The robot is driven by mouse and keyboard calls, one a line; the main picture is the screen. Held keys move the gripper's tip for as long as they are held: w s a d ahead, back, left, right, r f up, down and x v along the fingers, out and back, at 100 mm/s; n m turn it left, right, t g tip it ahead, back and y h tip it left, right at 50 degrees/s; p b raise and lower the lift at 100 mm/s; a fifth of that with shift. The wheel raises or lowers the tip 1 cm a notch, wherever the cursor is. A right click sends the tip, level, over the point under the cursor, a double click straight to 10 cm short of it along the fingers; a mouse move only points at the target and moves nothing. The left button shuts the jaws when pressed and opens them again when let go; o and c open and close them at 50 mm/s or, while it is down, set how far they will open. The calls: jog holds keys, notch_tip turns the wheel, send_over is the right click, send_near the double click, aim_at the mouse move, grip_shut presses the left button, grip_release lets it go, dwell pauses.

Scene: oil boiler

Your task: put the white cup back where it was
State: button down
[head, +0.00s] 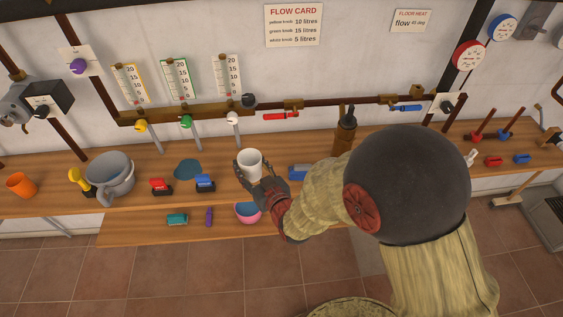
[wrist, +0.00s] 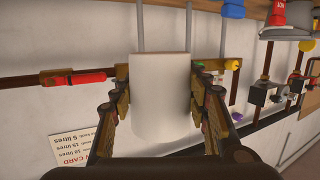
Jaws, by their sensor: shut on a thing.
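The white cup (head: 249,163) is held upright in my gripper (head: 257,181), above the front part of the wooden bench. In the wrist view the white cup (wrist: 161,97) fills the space between the two fingers of my gripper (wrist: 161,105), which are shut on its sides. From the head view I cannot tell whether the cup's base touches the bench or hangs just above it.
A blue block (head: 205,183) and a red block (head: 160,186) stand left of the cup, with a grey pot (head: 110,177) beyond. A brown bottle (head: 345,132) stands to the right. The white knob (head: 233,117) is behind the cup.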

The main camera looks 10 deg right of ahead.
jog(key=w+d+f+b, duration=0.1)
jog(key=w+d+f, duration=0.1)
jog(key=w+f, duration=0.1)
jog(key=w+d+f+b, duration=0.2)
jog(key=w+f, duration=0.1)
jog(key=w, duration=0.2)
jog(key=w+d+f+b, duration=0.1)
jog(key=w+d+f, duration=0.1)
jog(key=w+f, duration=0.2)
jog(key=shift+f+b, duration=0.1)
jog(key=shift+b, duration=0.2)
jog(key=shift+w+d+f, duration=0.15)
jog(key=shift+f, duration=0.1)
jog(key=shift+w+f+b, duration=0.2)
jog(key=shift+f+b, duration=0.8)
jog(key=shift+f, duration=0.65)
jog(key=shift+f, duration=0.1)
jog(key=shift+f, duration=0.15)
jog(key=c, duration=1)
grip_release()
jog(key=shift+o, duration=0.2)
